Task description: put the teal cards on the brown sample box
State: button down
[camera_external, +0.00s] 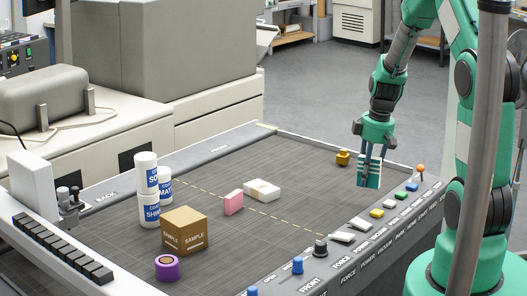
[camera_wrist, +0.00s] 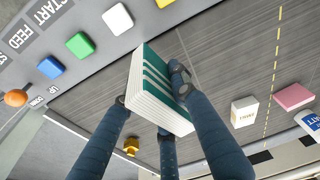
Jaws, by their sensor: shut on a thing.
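The teal cards (camera_wrist: 158,92) form a stack with white edges and teal-and-white striped faces. My gripper (camera_external: 370,158) is shut on the teal cards, which also show between its fingers in the external view (camera_external: 369,172). The wrist view shows dark blue fingers around the stack. The cards are at the right side of the table, near the control strip; I cannot tell whether they touch the surface. The brown sample box (camera_external: 184,232) sits at the table's front left, well to the left of my gripper. Its top looks bare.
A pink block (camera_external: 233,203) and a white box (camera_external: 262,190) stand mid-table. A yellow object (camera_external: 343,158) is near my gripper. Buttons and knobs (camera_external: 321,248) line the front edge.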

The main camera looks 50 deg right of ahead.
jog(key=w+a+r+n+p, duration=0.2)
jog(key=w+a+n, duration=0.2)
jog(key=a, duration=0.8)
jog(key=w+a+r+n+g+y+p, duration=0.1)
jog(key=w+a+r+n+p, duration=0.15)
jog(key=a, duration=0.95)
jog(key=w+a+r+n+p, duration=0.2)
jog(key=w+a+n, duration=0.25)
jog(key=a, duration=0.75)
jog(key=s+a+r+n+p, duration=0.1)
jog(key=a+n, duration=0.3)
jog(key=a, duration=0.8)
jog(key=shift+s+a+r+g, duration=0.25)
jog(key=shift+s+a+g, duration=0.1)
jog(key=shift+s, duration=0.3)
jog(key=p, duration=0.2)
send_over(177, 218)
jog(key=shift+w+d+f, duration=0.1)
jog(key=shift+d+f, duration=0.25)
jog(key=shift+f, duration=0.4)
jog(key=shift+f, duration=0.1)
jog(key=shift+f, duration=1.65)
jog(key=shift+f, duration=0.2)
